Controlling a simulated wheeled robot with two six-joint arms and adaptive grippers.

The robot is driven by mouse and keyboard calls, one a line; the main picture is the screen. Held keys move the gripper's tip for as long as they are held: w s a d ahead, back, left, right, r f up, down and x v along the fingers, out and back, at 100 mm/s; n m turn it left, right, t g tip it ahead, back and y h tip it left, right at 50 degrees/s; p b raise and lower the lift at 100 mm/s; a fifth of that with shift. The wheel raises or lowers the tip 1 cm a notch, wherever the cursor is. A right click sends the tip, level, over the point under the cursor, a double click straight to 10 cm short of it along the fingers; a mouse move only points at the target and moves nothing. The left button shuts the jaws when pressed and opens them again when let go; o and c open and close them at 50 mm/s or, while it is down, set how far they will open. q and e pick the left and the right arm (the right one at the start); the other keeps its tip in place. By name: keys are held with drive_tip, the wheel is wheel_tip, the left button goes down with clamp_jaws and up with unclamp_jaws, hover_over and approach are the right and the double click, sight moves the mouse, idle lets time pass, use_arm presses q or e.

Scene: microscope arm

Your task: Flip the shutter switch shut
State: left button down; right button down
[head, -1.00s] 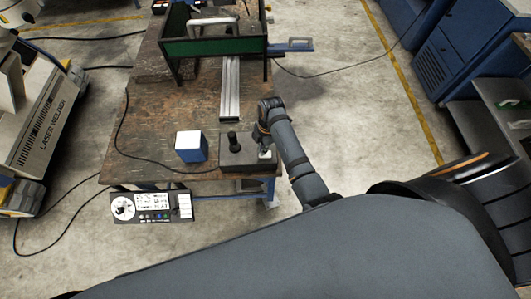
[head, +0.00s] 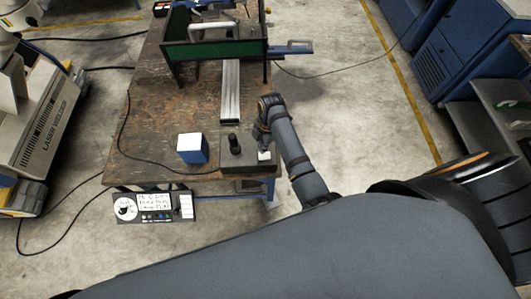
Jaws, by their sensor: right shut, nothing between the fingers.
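A dark control box (head: 238,165) sits at the near right corner of the worn table. A black upright knob (head: 234,143) stands on its left part, and a small white plate (head: 264,156) is on its right part. My right gripper (head: 263,149) points down at the white plate, shut and empty. Its fingertips are at or just above the plate; I cannot tell whether they touch. A switch lever there is too small or hidden by the fingers, so its position does not show. My left gripper is not in view.
A blue and white box (head: 192,149) stands left of the control box, with a black cable beside it. A metal rail (head: 230,92) lies behind. A green-sided frame (head: 205,50) stands at the back. A panel with a dial (head: 153,207) is at the table's front.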

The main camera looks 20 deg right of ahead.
sight(263, 155)
drive_tip(key=shift+r, duration=1.65)
